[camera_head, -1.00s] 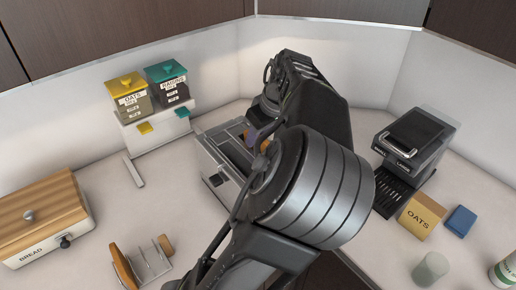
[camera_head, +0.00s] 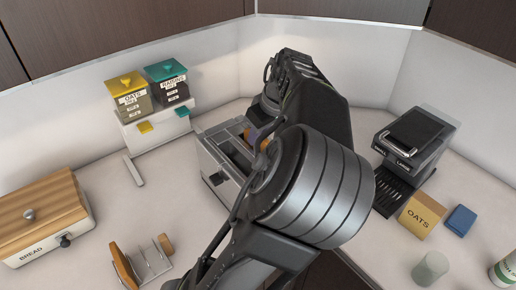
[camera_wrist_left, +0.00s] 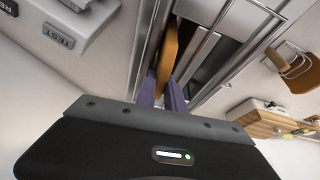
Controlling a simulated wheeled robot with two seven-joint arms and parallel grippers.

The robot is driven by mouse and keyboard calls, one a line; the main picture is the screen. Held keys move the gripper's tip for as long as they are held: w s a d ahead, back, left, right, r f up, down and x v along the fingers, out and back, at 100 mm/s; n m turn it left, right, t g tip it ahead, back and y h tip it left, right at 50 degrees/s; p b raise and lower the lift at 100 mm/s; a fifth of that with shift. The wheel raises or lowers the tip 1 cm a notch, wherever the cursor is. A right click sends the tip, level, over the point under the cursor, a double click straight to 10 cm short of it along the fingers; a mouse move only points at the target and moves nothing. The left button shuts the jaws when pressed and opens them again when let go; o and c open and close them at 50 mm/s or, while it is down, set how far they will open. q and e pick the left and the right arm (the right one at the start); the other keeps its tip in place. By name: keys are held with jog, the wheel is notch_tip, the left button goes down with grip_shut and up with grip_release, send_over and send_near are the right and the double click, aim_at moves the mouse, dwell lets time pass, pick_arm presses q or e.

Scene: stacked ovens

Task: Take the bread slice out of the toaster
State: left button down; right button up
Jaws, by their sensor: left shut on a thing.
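The toaster (camera_head: 222,176) is a silver box with open slots on the counter, partly hidden by my left arm. In the left wrist view its metal slot rails (camera_wrist_left: 205,48) run beside and ahead of the fingers. The bread slice (camera_wrist_left: 168,52) is brown and seen edge-on, between the purple fingers of my left gripper (camera_wrist_left: 163,92). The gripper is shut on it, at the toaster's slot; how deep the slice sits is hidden. My right gripper is not in view.
A bread box (camera_head: 45,215) and a toast rack (camera_head: 148,262) stand at the left. Oats and raisins canisters on a stand (camera_head: 158,132) are behind. A black-topped appliance (camera_head: 415,138), an oats box (camera_head: 420,215), a blue block (camera_head: 460,220) and a cup (camera_head: 430,268) stand at the right.

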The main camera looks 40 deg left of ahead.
pick_arm(q)
notch_tip(320, 180, up, 10)
jog(key=shift+b, duration=0.7)
dwell(0.4)
